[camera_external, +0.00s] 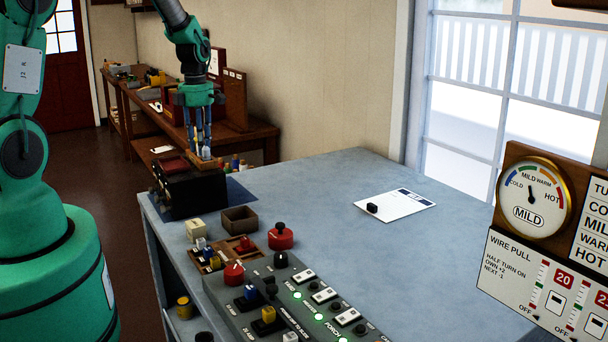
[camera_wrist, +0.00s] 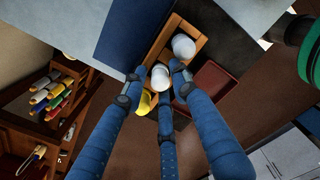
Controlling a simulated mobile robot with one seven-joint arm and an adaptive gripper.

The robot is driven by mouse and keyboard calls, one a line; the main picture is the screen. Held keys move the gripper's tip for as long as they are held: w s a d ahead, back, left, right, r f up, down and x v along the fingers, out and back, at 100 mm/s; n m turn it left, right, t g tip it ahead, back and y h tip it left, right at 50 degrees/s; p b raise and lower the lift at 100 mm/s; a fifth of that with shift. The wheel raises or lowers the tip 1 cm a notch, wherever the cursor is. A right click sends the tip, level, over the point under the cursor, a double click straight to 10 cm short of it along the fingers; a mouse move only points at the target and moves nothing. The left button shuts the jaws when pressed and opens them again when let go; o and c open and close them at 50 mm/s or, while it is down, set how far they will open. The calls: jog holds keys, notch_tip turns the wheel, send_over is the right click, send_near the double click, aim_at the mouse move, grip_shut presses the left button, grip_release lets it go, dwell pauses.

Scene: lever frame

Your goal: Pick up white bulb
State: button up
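My gripper (camera_wrist: 158,82) points down with its blue fingers spread, seen in the wrist view. A white bulb (camera_wrist: 161,73) lies between the fingertips, partly covered by them; contact is hard to judge. A second white bulb (camera_wrist: 184,46) sits farther up in the same narrow wooden tray (camera_wrist: 200,33). A yellow piece (camera_wrist: 144,104) shows beside the left fingertip. In the external view my gripper (camera_external: 202,150) is low over the wooden tray on top of the black box (camera_external: 190,195); the bulbs are too small to make out clearly there.
A red tray (camera_wrist: 213,83) lies beside the wooden tray. A blue mat (camera_external: 240,191) is at the table's left end. A brown box (camera_external: 240,219), a red knob (camera_external: 281,237) and a switch panel (camera_external: 300,300) stand nearer. The table's (camera_external: 330,190) middle is clear.

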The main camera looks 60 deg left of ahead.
grip_shut()
jog(key=shift+r, duration=0.1)
jog(key=shift+r, duration=0.75)
notch_tip(320, 180, up, 2)
jog(key=shift+s+r, duration=0.1)
jog(key=s+d+r+b, duration=0.1)
jog(key=s+d, duration=0.8)
jog(key=s, duration=0.4)
jog(key=shift+r, duration=0.1)
